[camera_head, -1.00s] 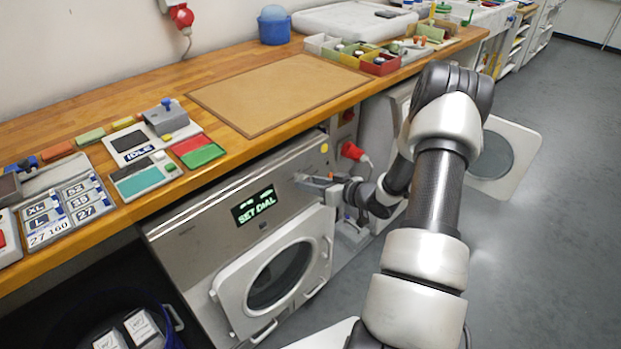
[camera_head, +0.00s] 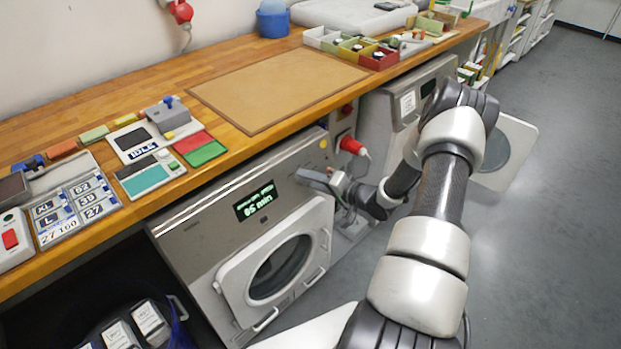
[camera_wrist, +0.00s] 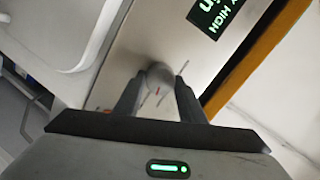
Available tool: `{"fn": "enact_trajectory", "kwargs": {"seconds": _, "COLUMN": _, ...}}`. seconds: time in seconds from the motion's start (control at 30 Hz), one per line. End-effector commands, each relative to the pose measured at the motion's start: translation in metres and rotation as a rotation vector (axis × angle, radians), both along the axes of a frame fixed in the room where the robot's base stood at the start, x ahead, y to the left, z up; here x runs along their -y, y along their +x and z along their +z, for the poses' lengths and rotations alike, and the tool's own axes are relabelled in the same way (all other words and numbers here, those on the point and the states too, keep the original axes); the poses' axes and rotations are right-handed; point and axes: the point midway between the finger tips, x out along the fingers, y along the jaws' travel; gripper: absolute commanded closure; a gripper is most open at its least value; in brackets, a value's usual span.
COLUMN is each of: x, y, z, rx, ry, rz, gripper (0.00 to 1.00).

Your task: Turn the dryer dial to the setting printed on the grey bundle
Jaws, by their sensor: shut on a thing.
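The dryer (camera_head: 225,203) stands under the bench, and its round door (camera_head: 282,265) is shut. My gripper (camera_head: 312,178) is at the right of the dryer's panel. In the wrist view my gripper (camera_wrist: 158,88) is shut on the grey dial (camera_wrist: 159,74), which has a small red mark.
The wooden bench (camera_head: 240,50) runs above the dryer, with a tan board (camera_head: 275,88) and an "IDLE" device (camera_head: 143,142) on it. Floor at right is clear.

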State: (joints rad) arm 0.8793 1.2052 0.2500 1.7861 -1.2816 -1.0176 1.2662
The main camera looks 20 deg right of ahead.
Motion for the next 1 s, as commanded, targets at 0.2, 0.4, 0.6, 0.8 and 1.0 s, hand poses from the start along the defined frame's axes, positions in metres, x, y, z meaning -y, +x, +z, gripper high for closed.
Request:
{"fn": "enact_trajectory", "kwargs": {"seconds": 0.2, "x": -0.0001, "y": -0.0013, "z": -0.0013, "rx": -0.044, "ry": 0.113, "rz": -0.038, "gripper": 0.86}}
{"fn": "enact_trajectory", "kwargs": {"seconds": 0.4, "x": -0.0005, "y": -0.0012, "z": -0.0016, "rx": -0.065, "ry": 0.173, "rz": -0.057, "gripper": 0.86}}
{"fn": "enact_trajectory", "kwargs": {"seconds": 0.6, "x": -0.0006, "y": -0.0012, "z": -0.0018, "rx": -0.073, "ry": 0.196, "rz": -0.066, "gripper": 0.86}}
{"fn": "enact_trajectory", "kwargs": {"seconds": 0.8, "x": -0.0007, "y": -0.0012, "z": -0.0018, "rx": -0.074, "ry": 0.198, "rz": -0.066, "gripper": 0.86}}
{"fn": "enact_trajectory", "kwargs": {"seconds": 1.0, "x": -0.0006, "y": -0.0013, "z": -0.0018, "rx": -0.074, "ry": 0.197, "rz": -0.066, "gripper": 0.59}}
